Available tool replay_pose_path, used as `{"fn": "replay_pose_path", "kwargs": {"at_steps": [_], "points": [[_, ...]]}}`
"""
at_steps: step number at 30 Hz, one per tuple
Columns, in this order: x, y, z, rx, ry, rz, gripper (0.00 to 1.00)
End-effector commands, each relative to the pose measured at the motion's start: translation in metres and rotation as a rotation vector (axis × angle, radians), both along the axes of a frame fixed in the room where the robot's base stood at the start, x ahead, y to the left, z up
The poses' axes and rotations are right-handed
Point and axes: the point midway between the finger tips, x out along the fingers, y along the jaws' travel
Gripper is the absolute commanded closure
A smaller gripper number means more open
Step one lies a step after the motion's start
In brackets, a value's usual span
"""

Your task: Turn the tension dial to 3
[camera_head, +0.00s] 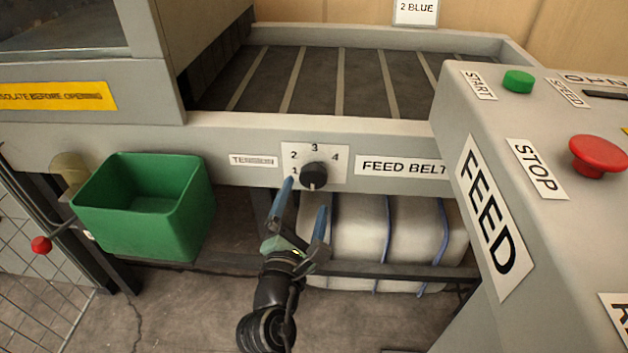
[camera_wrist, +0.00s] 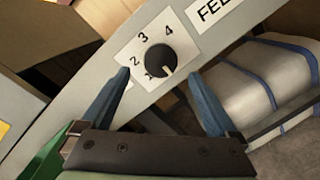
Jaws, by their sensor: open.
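The tension dial (camera_head: 314,176) is a round black knob on a white plate, marked 1, 2, 3 and 4 around its left, top and right. A pale mark on the knob points down, on the side away from the 3. The dial also shows in the wrist view (camera_wrist: 160,59), ahead between the fingers. My gripper (camera_head: 305,197) has blue fingers, spread open and empty, just below and in front of the dial. In the wrist view, my gripper (camera_wrist: 157,74) has a finger on each side of the knob, with visible gaps.
A green bin (camera_head: 145,205) hangs left of my gripper. The grey FEED control box (camera_head: 480,200) with a green button (camera_head: 518,81) and red stop button (camera_head: 598,156) stands right. A strapped white bale (camera_head: 415,235) lies below the conveyor frame (camera_head: 230,150).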

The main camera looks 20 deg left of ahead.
Motion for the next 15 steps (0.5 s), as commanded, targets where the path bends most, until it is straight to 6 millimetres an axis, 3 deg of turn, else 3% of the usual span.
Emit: {"fn": "replay_pose_path", "kwargs": {"at_steps": [6,15], "points": [[0.038,0.006,-0.002,-0.001,-0.001,-0.001,0.06],[0.065,0.011,-0.001,0.000,0.001,-0.001,0.06]]}}
